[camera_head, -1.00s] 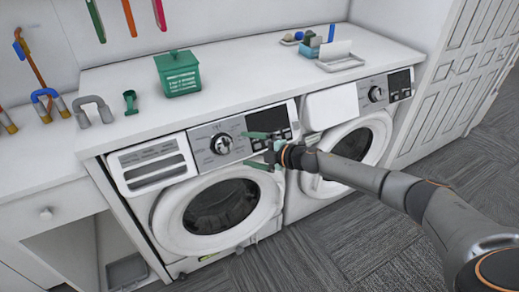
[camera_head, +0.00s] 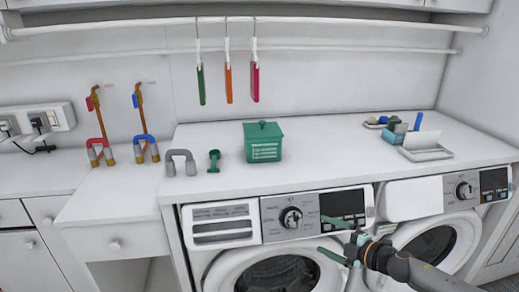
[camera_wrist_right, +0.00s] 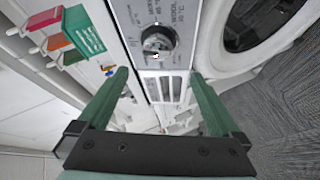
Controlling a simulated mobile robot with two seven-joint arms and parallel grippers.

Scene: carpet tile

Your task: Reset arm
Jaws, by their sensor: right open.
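My right gripper (camera_head: 330,238) comes in from the lower right in the head view, in front of the left washer's (camera_head: 275,272) control panel. Its two green fingers are spread apart with nothing between them. The right wrist view shows the open fingers (camera_wrist_right: 160,95) too, with the washer's dial (camera_wrist_right: 158,42) beyond them. The same dial (camera_head: 291,217) shows just left of the gripper in the head view. The washer's round door is partly cut off by the lower frame edge. My left gripper is not in view.
A green lidded box (camera_head: 263,148), a green scoop (camera_head: 214,161) and a grey U-shaped piece (camera_head: 181,162) stand on the white counter (camera_head: 330,155). A white tray (camera_head: 424,150) is at its right. A second washer (camera_head: 440,235) stands right of my gripper. The counter's middle is clear.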

